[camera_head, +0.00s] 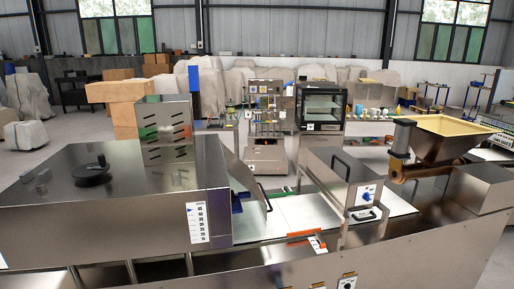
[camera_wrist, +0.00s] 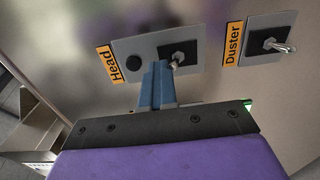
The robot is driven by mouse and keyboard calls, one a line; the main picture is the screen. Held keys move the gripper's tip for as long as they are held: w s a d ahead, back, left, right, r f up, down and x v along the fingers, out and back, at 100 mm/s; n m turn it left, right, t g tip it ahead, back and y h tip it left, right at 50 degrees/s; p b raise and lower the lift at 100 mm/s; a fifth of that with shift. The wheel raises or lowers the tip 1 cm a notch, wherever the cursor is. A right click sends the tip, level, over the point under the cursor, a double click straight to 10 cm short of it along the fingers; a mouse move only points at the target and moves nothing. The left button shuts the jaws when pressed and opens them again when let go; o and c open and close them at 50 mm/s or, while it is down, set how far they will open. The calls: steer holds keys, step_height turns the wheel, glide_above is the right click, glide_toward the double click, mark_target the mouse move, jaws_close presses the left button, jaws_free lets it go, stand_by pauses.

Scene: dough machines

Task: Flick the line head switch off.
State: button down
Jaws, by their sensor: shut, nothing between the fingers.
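The Head switch (camera_wrist: 179,55) is a metal toggle on a black square, on a grey plate with an orange "Head" label (camera_wrist: 110,65) in the wrist view. A round black button (camera_wrist: 134,62) sits beside it on the plate. The toggle's lever points down toward the right side of my blue fingertips. My gripper (camera_wrist: 158,67) is shut and empty, its tips just below and between the button and the toggle. I cannot tell whether a finger touches the lever. My gripper does not show in the head view.
The Duster switch (camera_wrist: 272,45), with its orange label (camera_wrist: 233,44), is to the right on the same metal panel. In the head view, steel dough machines (camera_head: 110,210) fill the foreground, with a hopper (camera_head: 440,138) at right. Small plates (camera_head: 347,283) sit on the front panel.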

steer(key=shift+f, duration=0.55)
steer(key=shift+s+r+p, duration=0.25)
steer(key=shift+s+p, duration=0.05)
steer(key=shift+s+d, duration=0.1)
steer(key=shift+s, duration=0.05)
steer(key=p+v, duration=0.1)
steer(key=v, duration=0.4)
steer(key=shift+s, duration=0.35)
stand_by(0.5)
steer(key=shift+d, duration=0.1)
